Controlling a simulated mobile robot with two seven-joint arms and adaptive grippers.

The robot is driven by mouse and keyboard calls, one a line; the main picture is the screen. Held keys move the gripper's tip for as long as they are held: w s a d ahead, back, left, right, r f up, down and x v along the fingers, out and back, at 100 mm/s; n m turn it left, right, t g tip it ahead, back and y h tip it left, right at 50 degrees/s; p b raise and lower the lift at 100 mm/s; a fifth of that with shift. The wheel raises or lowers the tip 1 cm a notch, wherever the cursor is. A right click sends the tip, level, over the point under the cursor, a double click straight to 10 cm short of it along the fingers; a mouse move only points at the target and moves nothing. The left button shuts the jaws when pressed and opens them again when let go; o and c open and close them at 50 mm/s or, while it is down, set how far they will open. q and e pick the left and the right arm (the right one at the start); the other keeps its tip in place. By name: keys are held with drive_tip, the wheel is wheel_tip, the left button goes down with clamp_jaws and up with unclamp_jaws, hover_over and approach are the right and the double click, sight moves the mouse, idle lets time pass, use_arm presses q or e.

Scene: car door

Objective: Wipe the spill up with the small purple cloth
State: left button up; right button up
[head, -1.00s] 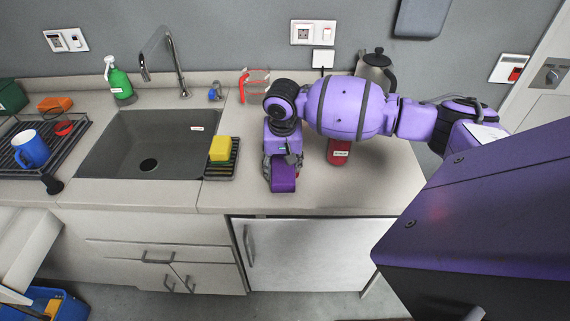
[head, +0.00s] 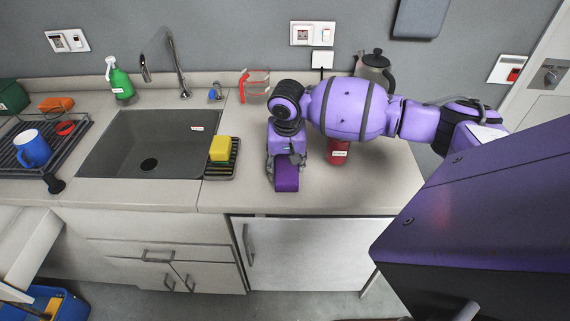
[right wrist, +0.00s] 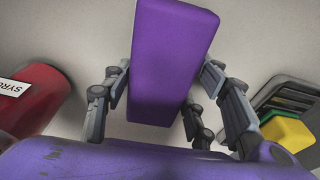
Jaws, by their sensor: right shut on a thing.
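My right gripper (head: 286,158) is over the countertop, to the right of the sink, and points down. It is shut on the small purple cloth (head: 286,183), a folded block. In the right wrist view the cloth (right wrist: 172,45) stands out between the two fingers of the gripper (right wrist: 160,95). The cloth is at or just above the counter; I cannot tell if it presses on it. I see no spill; the cloth, gripper and arm cover part of the counter. My left gripper is not in view.
A red syrup container (head: 338,151) stands close right of the gripper. A yellow sponge (head: 220,148) on a dark rack (head: 222,171) is to the left, beside the sink (head: 140,145). A measuring jug (head: 256,86) and a kettle (head: 374,68) stand behind. The front right counter (head: 370,195) is clear.

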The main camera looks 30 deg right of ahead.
drive_tip(key=shift+s+d, duration=0.15)
drive_tip(key=shift+d, duration=0.15)
drive_tip(key=shift+w+a, duration=0.5)
drive_tip(key=shift+a, duration=0.4)
idle(0.5)
drive_tip(key=shift+s+d, duration=0.55)
drive_tip(key=shift+d, duration=0.35)
idle(0.4)
drive_tip(key=shift+w+a, duration=0.55)
drive_tip(key=shift+a, duration=0.35)
idle(0.4)
drive_tip(key=shift+r, duration=0.1)
drive_tip(key=shift+r, duration=3.45)
